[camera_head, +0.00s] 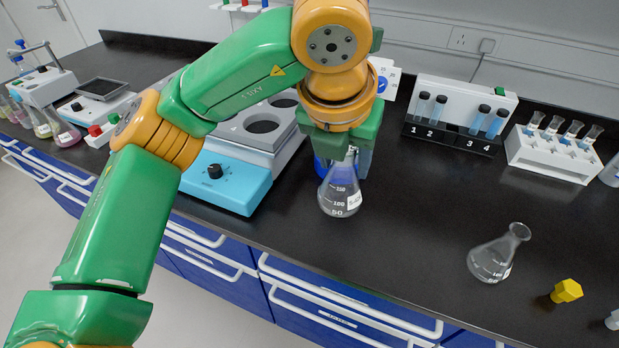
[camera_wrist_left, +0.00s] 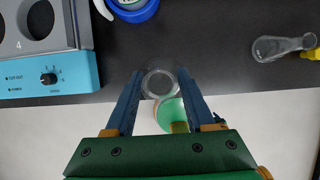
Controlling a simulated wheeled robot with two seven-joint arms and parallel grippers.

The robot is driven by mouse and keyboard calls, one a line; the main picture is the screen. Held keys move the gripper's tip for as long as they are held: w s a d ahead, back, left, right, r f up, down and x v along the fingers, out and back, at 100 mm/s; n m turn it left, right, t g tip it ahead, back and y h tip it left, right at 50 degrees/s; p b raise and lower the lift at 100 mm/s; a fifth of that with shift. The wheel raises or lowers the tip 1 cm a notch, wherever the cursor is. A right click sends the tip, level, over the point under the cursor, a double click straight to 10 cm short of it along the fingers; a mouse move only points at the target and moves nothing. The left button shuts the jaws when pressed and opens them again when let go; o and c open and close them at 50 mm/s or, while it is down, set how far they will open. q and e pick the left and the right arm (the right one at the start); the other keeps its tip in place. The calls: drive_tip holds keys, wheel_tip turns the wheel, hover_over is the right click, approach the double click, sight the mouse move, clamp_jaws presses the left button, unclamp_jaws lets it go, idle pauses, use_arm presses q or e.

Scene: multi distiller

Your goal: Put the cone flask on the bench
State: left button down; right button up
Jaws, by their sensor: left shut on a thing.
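My left gripper (camera_head: 343,152) is shut on the neck of a clear cone flask (camera_head: 340,196) and holds it upright over the front part of the black bench (camera_head: 410,240). I cannot tell whether the flask's base touches the bench. In the left wrist view the flask's round rim (camera_wrist_left: 160,83) shows between the blue fingers (camera_wrist_left: 160,100). A second clear cone flask (camera_head: 492,258) lies tilted on the bench to the right; it also shows in the left wrist view (camera_wrist_left: 281,47). My right gripper is not in view.
A blue-and-grey heating unit (camera_head: 228,182) with round wells stands left of the held flask. A tube rack (camera_head: 455,118) and a white rack of small flasks (camera_head: 560,150) stand at the back right. A yellow piece (camera_head: 566,291) lies near the tilted flask. The bench between the two flasks is clear.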

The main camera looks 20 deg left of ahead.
use_arm(q)
drive_tip(key=w+a+f+p, duration=0.1)
drive_tip(key=w+f, duration=0.1)
drive_tip(key=f, duration=0.1)
drive_tip(key=w+a+f+p, duration=0.1)
drive_tip(key=w+a+f, duration=0.1)
drive_tip(key=w+f, duration=0.1)
drive_tip(key=w+a+f+p, duration=0.2)
drive_tip(key=w+f, duration=0.1)
drive_tip(key=f, duration=0.2)
drive_tip(key=shift+w+a+f, duration=0.1)
drive_tip(key=shift+w+f, duration=0.05)
drive_tip(key=shift+w, duration=0.1)
drive_tip(key=shift+f, duration=0.15)
drive_tip(key=shift+c, duration=1.3)
unclamp_jaws()
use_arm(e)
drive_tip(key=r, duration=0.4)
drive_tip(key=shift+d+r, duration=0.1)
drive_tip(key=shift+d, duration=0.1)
